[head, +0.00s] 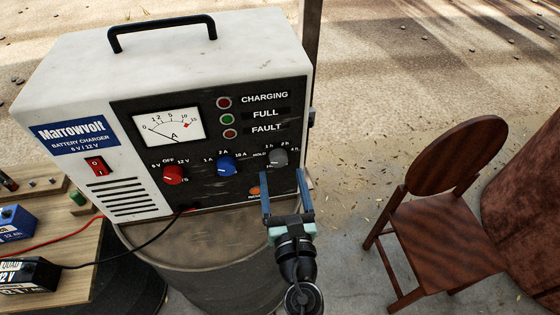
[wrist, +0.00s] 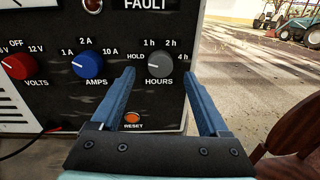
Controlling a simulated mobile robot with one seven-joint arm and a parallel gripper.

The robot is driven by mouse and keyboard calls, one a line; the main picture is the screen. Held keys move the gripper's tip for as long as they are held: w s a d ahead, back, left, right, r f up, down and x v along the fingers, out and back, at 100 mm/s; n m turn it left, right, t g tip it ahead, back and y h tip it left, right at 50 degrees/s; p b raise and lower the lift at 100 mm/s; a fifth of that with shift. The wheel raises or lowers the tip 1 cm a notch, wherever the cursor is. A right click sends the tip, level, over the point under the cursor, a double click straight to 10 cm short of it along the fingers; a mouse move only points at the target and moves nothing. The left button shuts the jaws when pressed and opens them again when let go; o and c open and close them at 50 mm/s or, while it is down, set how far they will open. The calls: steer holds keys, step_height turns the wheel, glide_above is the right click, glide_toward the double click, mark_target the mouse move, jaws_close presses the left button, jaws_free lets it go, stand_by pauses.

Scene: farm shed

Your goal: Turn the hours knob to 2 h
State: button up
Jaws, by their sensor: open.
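The grey hours knob (head: 278,158) is at the right end of the lower row on the battery charger's black panel (head: 245,185). In the wrist view the hours knob (wrist: 159,66) has the labels HOLD, 1 h, 2 h and 4 h around it. My gripper (head: 282,176) is open and empty, just in front of and slightly below the knob. In the wrist view my gripper (wrist: 158,76) has one blue finger to each side of the knob, apart from it.
The blue amps knob (wrist: 90,65) is just left of my left finger, with the red volts knob (head: 173,175) further left. An orange reset button (wrist: 132,118) lies below. The charger stands on a drum (head: 225,270). A wooden chair (head: 440,235) stands to the right.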

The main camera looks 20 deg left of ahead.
mark_target(279, 162)
steer(key=shift+x, duration=1.95)
steer(key=shift+c, duration=0.2)
jaws_close()
